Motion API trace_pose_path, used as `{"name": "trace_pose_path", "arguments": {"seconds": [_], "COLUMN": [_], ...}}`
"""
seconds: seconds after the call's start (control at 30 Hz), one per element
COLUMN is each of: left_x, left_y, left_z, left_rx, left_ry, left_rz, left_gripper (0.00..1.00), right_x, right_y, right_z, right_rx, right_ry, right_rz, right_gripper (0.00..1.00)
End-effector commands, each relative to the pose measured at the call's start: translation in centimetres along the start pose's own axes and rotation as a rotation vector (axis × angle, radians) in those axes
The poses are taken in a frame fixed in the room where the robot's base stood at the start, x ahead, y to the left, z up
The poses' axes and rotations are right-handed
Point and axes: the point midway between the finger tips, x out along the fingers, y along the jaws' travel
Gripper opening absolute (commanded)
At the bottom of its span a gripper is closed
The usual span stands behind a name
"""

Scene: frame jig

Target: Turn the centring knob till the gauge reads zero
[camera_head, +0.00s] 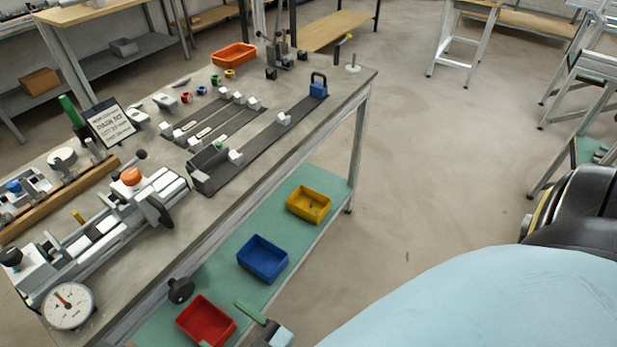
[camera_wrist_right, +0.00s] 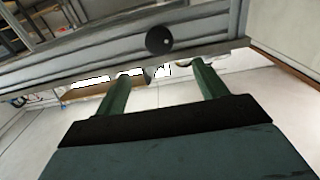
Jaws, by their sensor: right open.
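A round white gauge (camera_head: 68,305) with a red needle stands at the bench's near left corner. Its needle points up and to the left; its figures are too small to read. A black round knob (camera_head: 180,290) sticks out from the bench's front edge, right of the gauge. It also shows in the right wrist view (camera_wrist_right: 158,40), above and ahead of my fingers. My right gripper (camera_head: 228,316) is low in the head view, to the right of the knob and apart from it. Its green fingers (camera_wrist_right: 163,70) are spread with nothing between them. My left gripper is out of view.
A clamping frame with an orange-topped knob (camera_head: 131,176) and a black handwheel (camera_head: 160,211) lies on the bench. Red (camera_head: 207,321), blue (camera_head: 262,259) and yellow (camera_head: 309,204) bins stand on the green lower shelf.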

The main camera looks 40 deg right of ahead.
Motion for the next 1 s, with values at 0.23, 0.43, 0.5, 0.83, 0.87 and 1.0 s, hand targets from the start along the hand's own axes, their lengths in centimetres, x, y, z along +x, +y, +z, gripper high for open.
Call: {"name": "trace_pose_path", "arguments": {"seconds": [0.23, 0.43, 0.5, 0.83, 0.87, 1.0], "left_x": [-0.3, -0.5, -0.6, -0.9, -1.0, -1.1], "left_y": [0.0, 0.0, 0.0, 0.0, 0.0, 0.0], "left_z": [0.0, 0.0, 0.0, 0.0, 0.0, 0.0], "left_rx": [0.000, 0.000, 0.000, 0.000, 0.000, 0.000], "left_ry": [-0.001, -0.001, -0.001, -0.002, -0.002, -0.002], "left_rz": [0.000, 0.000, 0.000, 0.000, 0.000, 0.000], "left_gripper": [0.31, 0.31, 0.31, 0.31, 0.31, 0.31], "right_x": [-0.4, -1.3, -1.6, -4.1, -4.4, -5.8], "right_y": [0.8, 1.6, 2.0, 3.8, 3.9, 4.7], "right_z": [5.0, 8.9, 10.2, 16.0, 16.5, 18.9], "right_rx": [-0.035, -0.054, -0.058, -0.070, -0.070, -0.068], "right_ry": [-0.120, -0.222, -0.258, -0.438, -0.455, -0.535], "right_rz": [-0.045, -0.071, -0.077, -0.097, -0.099, -0.100], "right_gripper": [0.72, 0.72, 0.72, 0.72, 0.72, 0.72]}}
